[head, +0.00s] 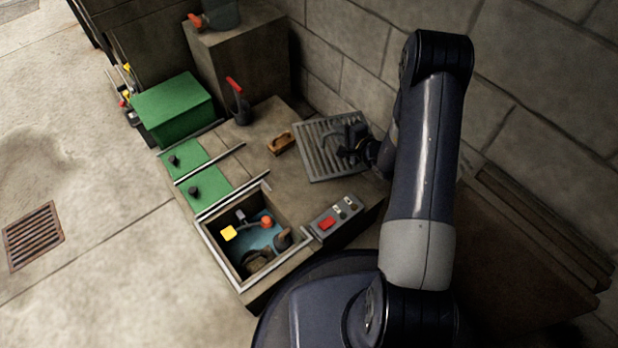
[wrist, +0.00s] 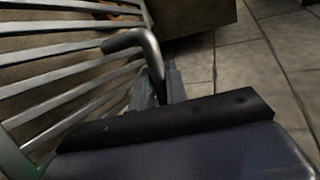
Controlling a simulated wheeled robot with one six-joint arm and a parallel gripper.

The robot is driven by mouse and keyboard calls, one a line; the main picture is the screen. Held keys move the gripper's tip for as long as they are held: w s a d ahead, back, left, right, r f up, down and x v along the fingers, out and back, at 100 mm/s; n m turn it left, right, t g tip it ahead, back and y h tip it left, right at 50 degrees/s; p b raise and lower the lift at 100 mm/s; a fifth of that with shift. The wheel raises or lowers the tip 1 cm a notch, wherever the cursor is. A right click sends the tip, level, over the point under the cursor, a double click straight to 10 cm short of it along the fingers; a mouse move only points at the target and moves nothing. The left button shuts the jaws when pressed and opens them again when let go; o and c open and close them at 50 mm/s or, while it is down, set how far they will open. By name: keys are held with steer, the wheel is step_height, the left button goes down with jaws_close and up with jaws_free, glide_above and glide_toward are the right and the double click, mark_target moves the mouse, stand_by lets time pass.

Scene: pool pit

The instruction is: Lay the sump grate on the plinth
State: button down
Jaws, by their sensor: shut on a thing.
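The sump grate (head: 316,150), a grey square of parallel bars, is at my gripper over the right part of the concrete top (head: 262,160). My gripper (head: 352,150) is shut on the grate's bent handle. In the wrist view the handle (wrist: 130,42) rises between the fingertips (wrist: 163,88), and the grate's bars (wrist: 60,62) fill the left side. I cannot tell whether the grate rests on the top or hangs just above it.
An open pit (head: 262,238) with pump parts lies at the front. Green covers (head: 203,187), a wooden brush (head: 281,142), a red-handled tool (head: 239,104) and a control box (head: 335,217) sit around the top. A green box (head: 173,105) stands left. A block wall (head: 345,50) runs behind.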

step_height(320, 180, down, 12)
steer(key=b, duration=0.4)
steer(key=shift+b, duration=0.3)
steer(key=shift+r, duration=0.1)
steer(key=c, duration=1.4)
jaws_free()
steer(key=shift+s+d+r, duration=0.1)
steer(key=shift+s, duration=0.15)
steer(key=p+v, duration=0.4)
steer(key=v, duration=0.7)
steer(key=shift+s, duration=0.2)
